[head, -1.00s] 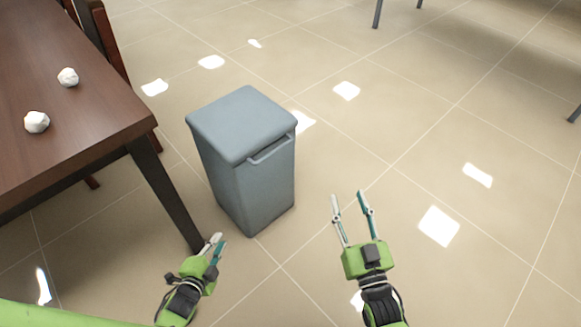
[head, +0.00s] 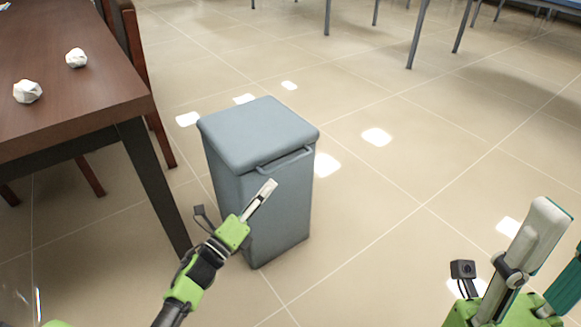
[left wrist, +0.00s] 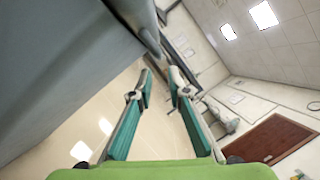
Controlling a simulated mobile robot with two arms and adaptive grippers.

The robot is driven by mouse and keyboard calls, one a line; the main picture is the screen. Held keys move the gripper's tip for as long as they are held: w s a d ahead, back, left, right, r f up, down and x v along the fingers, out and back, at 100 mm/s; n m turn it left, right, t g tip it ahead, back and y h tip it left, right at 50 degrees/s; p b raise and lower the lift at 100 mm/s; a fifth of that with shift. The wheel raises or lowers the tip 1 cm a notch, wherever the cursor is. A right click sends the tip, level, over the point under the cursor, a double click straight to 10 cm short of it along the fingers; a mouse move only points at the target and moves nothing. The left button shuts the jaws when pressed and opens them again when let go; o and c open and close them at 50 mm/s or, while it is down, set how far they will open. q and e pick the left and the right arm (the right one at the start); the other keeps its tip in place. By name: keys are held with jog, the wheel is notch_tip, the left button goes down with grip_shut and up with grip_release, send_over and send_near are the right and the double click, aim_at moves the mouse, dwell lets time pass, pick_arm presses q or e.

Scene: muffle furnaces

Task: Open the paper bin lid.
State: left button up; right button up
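The paper bin (head: 275,220) is a blue-grey box standing upright on the floor. Its lid (head: 258,132) is closed, with a bar handle (head: 286,160) along the front edge. My left gripper (head: 268,188) is just in front of the bin, slightly below the handle. In the left wrist view its fingers (left wrist: 160,75) are apart with nothing between them; the bin (left wrist: 60,60) fills the upper left and the handle (left wrist: 148,38) lies just beyond the fingertips. My right gripper (head: 562,235) is at the lower right, close to the camera, open and partly cut off.
A dark wooden table (head: 100,95) with two crumpled paper balls (head: 28,91) (head: 76,58) stands left of the bin, its leg (head: 155,185) near my left arm. A chair (head: 135,80) is behind it. The tiled floor right of the bin is clear.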

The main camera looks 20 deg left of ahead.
aim_at(289, 164)
pick_arm(q)
jog(key=b+x, duration=0.2)
jog(key=x, duration=0.8)
jog(key=shift+w, duration=0.2)
grip_shut()
